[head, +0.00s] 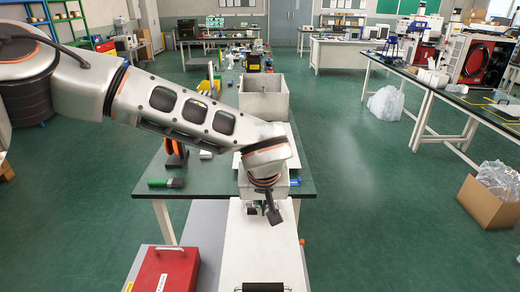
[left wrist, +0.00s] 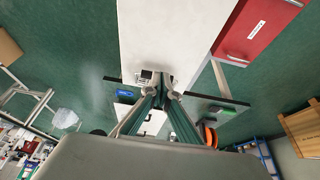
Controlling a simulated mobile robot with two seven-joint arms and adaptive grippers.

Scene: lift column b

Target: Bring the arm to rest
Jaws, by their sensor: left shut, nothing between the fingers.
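My left arm comes in from the left across the head view and bends down at the wrist. My left gripper (head: 268,207) hangs over the near edge of the dark-topped table (head: 225,180), partly hidden by the wrist. In the left wrist view, its fingers (left wrist: 162,90) are together with nothing between them. My right gripper is in neither view.
A grey open bin (head: 264,103) stands at the table's far end. A green-handled brush (head: 166,183) and an orange spool (head: 176,155) are on its left side. A red case (head: 165,270) is at the near left. Open green floor (head: 350,190) lies to the right.

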